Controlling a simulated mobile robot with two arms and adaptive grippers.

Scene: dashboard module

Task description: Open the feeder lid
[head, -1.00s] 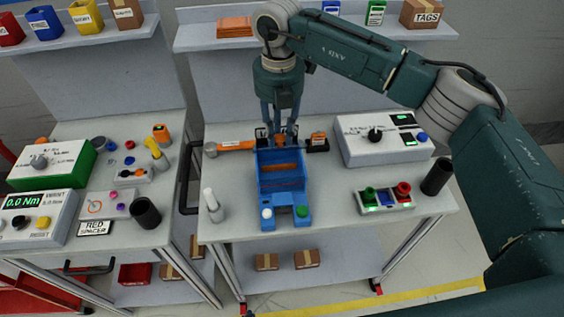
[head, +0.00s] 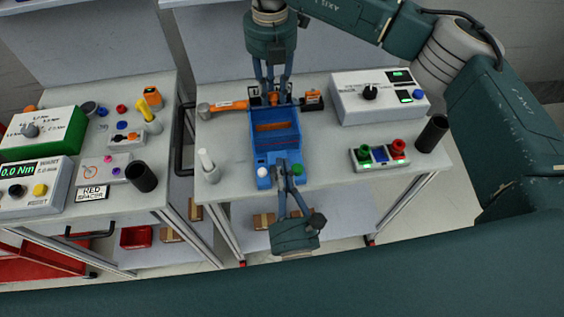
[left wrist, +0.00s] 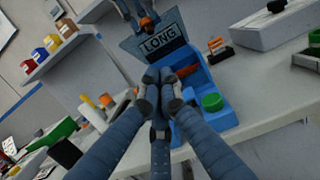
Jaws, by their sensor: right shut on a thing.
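The blue feeder (head: 291,141) stands on the right bench with its top open and an orange part inside. Its lid, a dark panel labelled LONG (left wrist: 162,42), stands raised at the back in the left wrist view. My right gripper (head: 271,98) is at the feeder's back edge, shut on the lid's orange knob (left wrist: 147,22); its fingers partly hide the knob. My left gripper (head: 282,163) is at the feeder's front, between the white button (head: 262,172) and the green button (head: 298,169). Its fingertips are together, with nothing visible between them.
An orange-handled hammer (head: 225,106) lies left of the feeder. A white bottle (head: 208,163) stands at front left. A button box (head: 380,155), a dark cup (head: 432,133) and a white control box (head: 372,97) are to the right.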

